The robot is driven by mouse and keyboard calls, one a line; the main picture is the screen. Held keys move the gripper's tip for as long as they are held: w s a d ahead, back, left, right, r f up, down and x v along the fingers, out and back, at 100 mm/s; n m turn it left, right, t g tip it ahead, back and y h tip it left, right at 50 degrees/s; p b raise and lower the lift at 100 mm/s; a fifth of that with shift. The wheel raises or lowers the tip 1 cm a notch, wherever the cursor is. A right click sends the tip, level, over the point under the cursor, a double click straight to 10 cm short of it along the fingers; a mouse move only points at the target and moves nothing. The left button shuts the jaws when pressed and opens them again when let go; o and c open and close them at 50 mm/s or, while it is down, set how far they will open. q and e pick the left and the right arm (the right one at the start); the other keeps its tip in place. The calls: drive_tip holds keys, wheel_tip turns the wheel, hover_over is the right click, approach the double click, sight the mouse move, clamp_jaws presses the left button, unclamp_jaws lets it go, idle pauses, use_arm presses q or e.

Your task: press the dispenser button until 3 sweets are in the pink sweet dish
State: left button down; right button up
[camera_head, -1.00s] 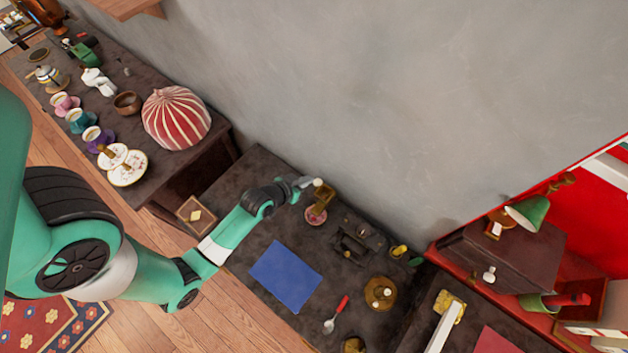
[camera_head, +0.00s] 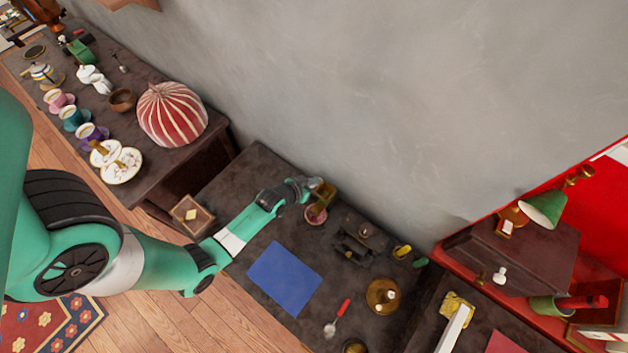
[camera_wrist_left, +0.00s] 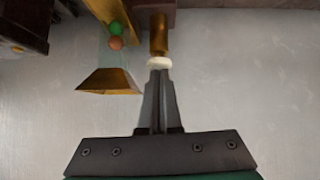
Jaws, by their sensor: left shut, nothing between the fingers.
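The brass sweet dispenser (camera_head: 324,193) stands on the dark middle table near the wall. The pink sweet dish (camera_head: 315,214) sits just below it in the head view; its contents are too small to tell. My left gripper (camera_head: 308,184) is shut and empty, its tip at the dispenser. In the left wrist view, the shut fingertips (camera_wrist_left: 159,72) are at the cream-capped button (camera_wrist_left: 159,62) on a brass stem, touching it or very close. A green sweet (camera_wrist_left: 116,28) and an orange sweet (camera_wrist_left: 116,43) show beside the brass chute. My right gripper is not in view.
A blue mat (camera_head: 286,278) lies on the same table, with a red-handled spoon (camera_head: 337,319) and a round brown stand (camera_head: 382,296) nearby. A dark stand (camera_head: 355,238) is right of the dish. Another table with cups and a striped dome (camera_head: 172,114) is at left.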

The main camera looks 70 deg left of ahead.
use_arm(q)
drive_tip(key=shift+s+f, duration=0.2)
drive_tip(key=shift+f, duration=0.35)
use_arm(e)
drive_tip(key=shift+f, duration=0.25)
